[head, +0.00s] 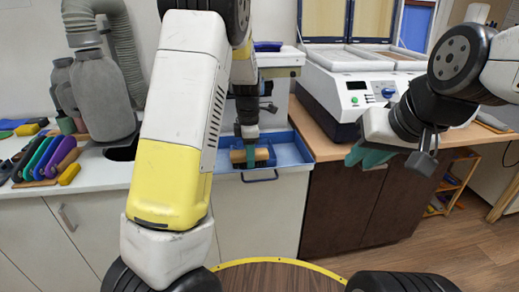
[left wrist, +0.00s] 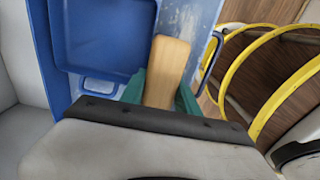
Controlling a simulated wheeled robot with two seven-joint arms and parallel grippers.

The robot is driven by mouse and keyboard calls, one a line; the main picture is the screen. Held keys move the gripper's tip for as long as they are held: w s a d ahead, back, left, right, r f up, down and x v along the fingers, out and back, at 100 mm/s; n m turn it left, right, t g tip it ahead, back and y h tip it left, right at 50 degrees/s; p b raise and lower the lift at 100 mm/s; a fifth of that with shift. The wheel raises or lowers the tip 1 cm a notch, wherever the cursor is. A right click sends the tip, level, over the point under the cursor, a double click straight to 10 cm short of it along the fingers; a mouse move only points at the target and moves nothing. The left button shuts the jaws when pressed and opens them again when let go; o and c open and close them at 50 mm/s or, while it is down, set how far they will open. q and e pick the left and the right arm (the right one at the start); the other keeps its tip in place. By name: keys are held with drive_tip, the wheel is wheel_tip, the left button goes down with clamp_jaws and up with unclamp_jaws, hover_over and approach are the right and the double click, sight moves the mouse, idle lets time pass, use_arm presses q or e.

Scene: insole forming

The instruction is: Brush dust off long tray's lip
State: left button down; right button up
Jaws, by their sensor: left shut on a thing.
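The long blue tray (head: 289,150) lies in the worktop by the front edge. In the left wrist view, its blue wall (left wrist: 143,22) and a strip with pale, dust-like patches (left wrist: 188,20) show. My left gripper (head: 249,156) is shut on a brush with a tan wooden back (head: 237,156), low over the tray's front left part. The brush (left wrist: 167,62) also shows between the green fingers in the left wrist view. Its bristles are hidden, so I cannot tell whether they touch the lip. My right gripper (head: 367,156) hangs to the right, away from the tray, with nothing visible in it.
A dark handle (head: 260,178) sits on the cabinet front below the tray. A white machine (head: 360,85) stands on the right counter. Colored tools (head: 45,157) and grey bottle-like forms (head: 100,98) are at left. A yellow-edged round wooden surface (head: 275,278) is in front.

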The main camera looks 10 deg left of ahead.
sight(233, 153)
use_arm(q)
drive_tip(key=shift+s+a, duration=0.25)
drive_tip(key=shift+a, duration=0.6)
drive_tip(key=shift+s+a, duration=0.3)
drive_tip(key=shift+a, duration=0.5)
drive_tip(key=shift+s+a, duration=0.25)
drive_tip(key=shift+a, duration=0.6)
drive_tip(key=shift+r, duration=0.1)
drive_tip(key=shift+w+d+r, duration=0.1)
drive_tip(key=shift+r, duration=3.95)
drive_tip(key=c, duration=1.6)
unclamp_jaws()
clamp_jaws()
